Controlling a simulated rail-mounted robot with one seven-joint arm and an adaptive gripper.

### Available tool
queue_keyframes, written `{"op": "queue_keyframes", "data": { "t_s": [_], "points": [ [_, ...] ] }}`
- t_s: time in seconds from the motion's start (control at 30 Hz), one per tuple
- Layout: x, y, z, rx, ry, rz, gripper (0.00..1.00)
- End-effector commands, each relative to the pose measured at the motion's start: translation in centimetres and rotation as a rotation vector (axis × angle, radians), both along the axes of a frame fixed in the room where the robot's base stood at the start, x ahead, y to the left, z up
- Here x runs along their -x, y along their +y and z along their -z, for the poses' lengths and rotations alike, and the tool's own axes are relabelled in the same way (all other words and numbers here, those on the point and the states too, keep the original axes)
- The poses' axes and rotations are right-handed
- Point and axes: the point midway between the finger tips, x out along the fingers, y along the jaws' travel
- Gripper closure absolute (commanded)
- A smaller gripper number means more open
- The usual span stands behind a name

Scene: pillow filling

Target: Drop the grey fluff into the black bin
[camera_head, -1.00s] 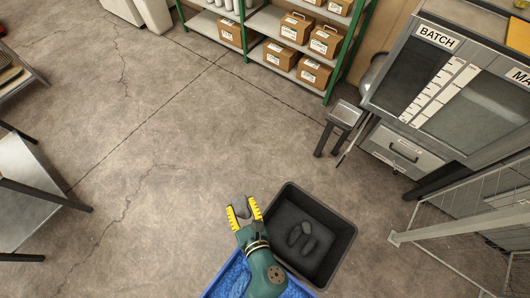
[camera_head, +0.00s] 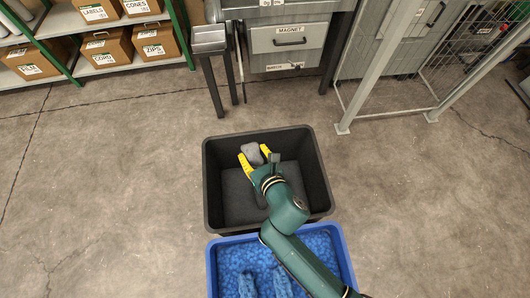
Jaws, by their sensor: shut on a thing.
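The black bin (camera_head: 222,217) stands on the floor in the middle of the head view. My gripper (camera_head: 254,154) is over the bin, its yellow fingers pointing toward the bin's far wall. It is shut on a piece of grey fluff (camera_head: 251,150), which shows between and just past the fingertips.
A blue bin (camera_head: 213,267) filled with blue fluff adjoins the black bin on the near side. A small metal stand (camera_head: 208,40) and a grey cabinet (camera_head: 290,40) are beyond. Shelves with boxes (camera_head: 102,47) stand back left. Floor is clear at left.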

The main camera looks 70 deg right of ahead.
Motion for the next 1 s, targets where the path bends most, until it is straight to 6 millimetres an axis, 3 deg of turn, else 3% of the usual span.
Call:
{"op": "queue_keyframes", "data": {
  "t_s": [0.03,0.1,0.23,0.43,0.8,1.0],
  "points": [
    [0.8,-1.1,3.2,-0.001,-0.001,0.032,0.81],
    [1.7,-2.2,4.3,-0.004,0.000,0.061,0.81],
    [2.6,-3.3,5.1,-0.005,0.002,0.093,0.81],
    [2.8,-3.4,5.6,-0.006,0.002,0.098,0.81],
    [2.8,-3.4,10.2,-0.005,0.001,0.097,0.81],
    [2.8,-3.4,11.0,-0.006,0.000,0.097,0.81]
  ]
}}
